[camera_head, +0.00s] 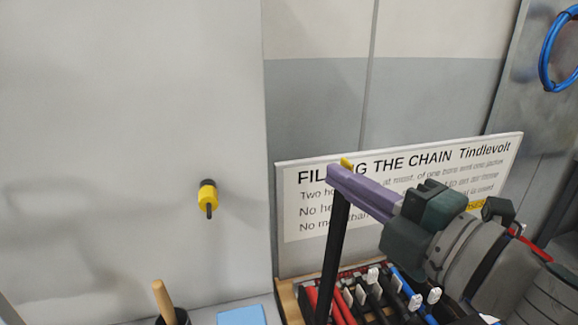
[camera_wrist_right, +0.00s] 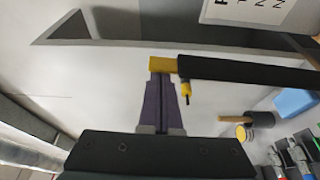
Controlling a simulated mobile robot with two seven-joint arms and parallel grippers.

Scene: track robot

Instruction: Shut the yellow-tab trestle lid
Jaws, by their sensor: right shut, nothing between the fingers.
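The trestle lid (camera_head: 334,255) shows as a narrow black strip, nearly edge-on, standing up steeply from the left part of a tray of coloured pieces. Its yellow tab (camera_head: 346,163) is at its top end. My right gripper (camera_head: 337,173) comes in from the right with its purple fingers shut and empty at the lid's top. In the right wrist view the fingers (camera_wrist_right: 162,80) end right at the yellow tab (camera_wrist_right: 163,64), and the black lid (camera_wrist_right: 245,70) runs off to the right. I cannot tell whether they touch. My left gripper is out of view.
A tray of red, black and blue pieces with white tags (camera_head: 372,276) lies below my right gripper. A white sign (camera_head: 310,200) stands behind. A wooden handle (camera_head: 163,298) and a light blue block (camera_head: 242,316) are at lower left. A yellow-black fitting (camera_head: 208,193) is on the wall.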

